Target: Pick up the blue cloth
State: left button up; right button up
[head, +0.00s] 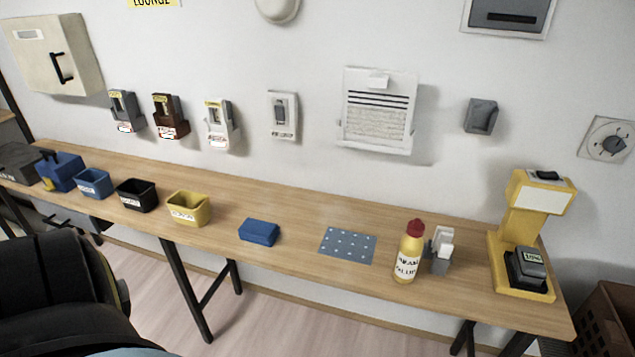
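A small, solid blue block-like item (259,232) lies on the wooden table near its front edge, around the middle. It could be a folded cloth; I cannot tell for sure. To its right a flat blue-grey sheet with white dots (348,245) lies on the table, and it also looks like a cloth or mat. The two are apart, and nothing covers either. Neither of my grippers is in view.
The long table (300,206) holds a yellow bin (189,208), a black bin (136,195) and a blue bin (94,183) at left. A red-capped yellow bottle (408,256), a grey-white holder (440,250) and a yellow stand (515,235) are at right.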

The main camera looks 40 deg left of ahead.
aim_at(257, 232)
jog(key=u, duration=0.6)
jog(key=i, duration=1.2)
jog(key=u, duration=1)
